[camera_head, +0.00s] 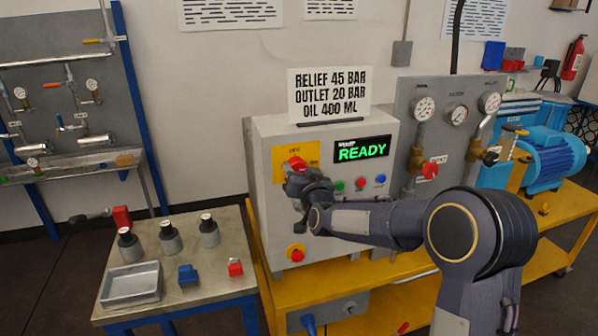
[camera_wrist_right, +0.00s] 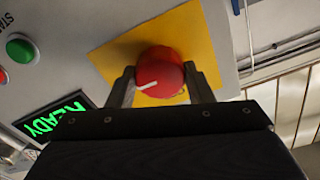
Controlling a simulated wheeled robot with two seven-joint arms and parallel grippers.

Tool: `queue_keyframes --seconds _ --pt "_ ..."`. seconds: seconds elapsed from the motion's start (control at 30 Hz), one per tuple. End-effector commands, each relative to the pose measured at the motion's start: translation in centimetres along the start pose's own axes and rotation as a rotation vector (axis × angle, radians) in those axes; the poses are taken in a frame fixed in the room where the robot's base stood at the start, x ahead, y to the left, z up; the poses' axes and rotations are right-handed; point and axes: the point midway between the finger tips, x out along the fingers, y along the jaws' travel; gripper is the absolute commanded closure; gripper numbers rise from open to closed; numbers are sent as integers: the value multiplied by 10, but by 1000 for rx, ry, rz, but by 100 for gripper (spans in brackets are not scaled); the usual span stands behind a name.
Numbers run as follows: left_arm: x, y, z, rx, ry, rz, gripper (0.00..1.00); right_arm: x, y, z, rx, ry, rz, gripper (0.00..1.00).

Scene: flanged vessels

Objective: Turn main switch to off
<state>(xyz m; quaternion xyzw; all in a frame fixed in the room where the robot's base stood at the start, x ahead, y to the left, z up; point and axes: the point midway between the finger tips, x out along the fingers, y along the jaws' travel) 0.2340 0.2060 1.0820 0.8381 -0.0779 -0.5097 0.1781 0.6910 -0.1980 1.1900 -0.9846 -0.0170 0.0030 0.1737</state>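The main switch is a red round knob (camera_wrist_right: 160,72) on a yellow plate (camera_wrist_right: 112,58). A white line on the knob points to the lower left in the wrist view. In the head view the knob (camera_head: 296,163) sits at the upper left of the grey control box (camera_head: 268,214). My right gripper (camera_wrist_right: 160,80) has one finger on each side of the knob, and both tips appear to touch it. In the head view my right gripper (camera_head: 300,178) partly covers the plate. My left gripper is not in view.
A green READY display (camera_head: 362,150) and small buttons (camera_head: 360,183) lie right of the switch. A red stop button (camera_head: 297,255) is below. A side table (camera_head: 210,285) holds several vessels and a tray (camera_head: 131,285). Gauges and a red-handled valve (camera_head: 429,171) stand right of the box.

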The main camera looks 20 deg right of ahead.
Motion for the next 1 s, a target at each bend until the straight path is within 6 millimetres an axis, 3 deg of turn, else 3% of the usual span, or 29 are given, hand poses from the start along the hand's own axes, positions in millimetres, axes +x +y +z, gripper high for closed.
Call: queue_keyframes --seconds 0.03,0.17,0.57,1.0 --pt "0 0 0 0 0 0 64 0 0 0 0 0 0 60" --pt "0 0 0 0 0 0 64 0 0 0 0 0 0 76" --pt "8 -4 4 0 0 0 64 0 0 1 -83 1 -1 76" --pt "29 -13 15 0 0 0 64 0 0 2 -451 2 -1 76"
